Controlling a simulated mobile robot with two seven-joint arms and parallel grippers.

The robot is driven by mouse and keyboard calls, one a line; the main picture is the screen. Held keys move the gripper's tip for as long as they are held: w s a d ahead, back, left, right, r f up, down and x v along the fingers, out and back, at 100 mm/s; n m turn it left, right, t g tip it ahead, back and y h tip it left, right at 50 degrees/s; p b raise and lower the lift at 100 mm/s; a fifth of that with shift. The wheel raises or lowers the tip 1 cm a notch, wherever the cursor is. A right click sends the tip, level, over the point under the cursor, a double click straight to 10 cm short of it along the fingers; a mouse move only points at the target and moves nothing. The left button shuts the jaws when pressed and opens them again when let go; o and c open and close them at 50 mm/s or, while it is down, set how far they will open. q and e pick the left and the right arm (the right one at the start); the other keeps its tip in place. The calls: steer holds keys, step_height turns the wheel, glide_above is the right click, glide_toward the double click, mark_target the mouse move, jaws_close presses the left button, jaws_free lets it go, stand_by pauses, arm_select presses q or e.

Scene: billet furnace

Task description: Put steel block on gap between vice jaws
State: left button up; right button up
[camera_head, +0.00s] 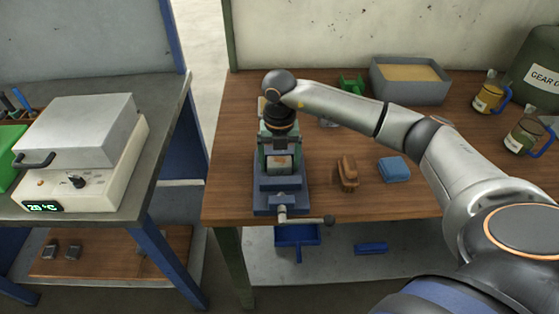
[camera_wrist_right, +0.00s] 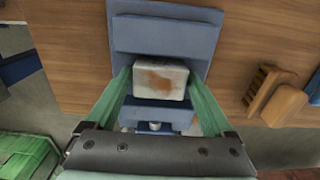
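The steel block (camera_wrist_right: 158,76) is a pale grey block with a rusty brown patch. It sits between the green fingertips of my right gripper (camera_head: 281,153), which look closed on its two sides. The block also shows small in the head view (camera_head: 284,163). The blue vice (camera_head: 279,184) stands on the wooden bench below the gripper. In the right wrist view, blue vice parts (camera_wrist_right: 165,35) show on both sides of the block, which is over or in the gap. Its exact height is hard to tell. My left gripper is not in view.
A wooden brush (camera_head: 347,172) and a blue sponge (camera_head: 392,169) lie right of the vice. The furnace (camera_head: 84,145) is on the left bench, across a gap. The vice handle (camera_head: 310,220) sticks out in front.

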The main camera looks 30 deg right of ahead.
mark_target(281, 162)
steer(key=shift+o, duration=0.8)
step_height(281, 162, up, 12)
steer(key=b, duration=0.1)
steer(key=shift+r, duration=0.2)
steer(key=shift+s+d, duration=0.1)
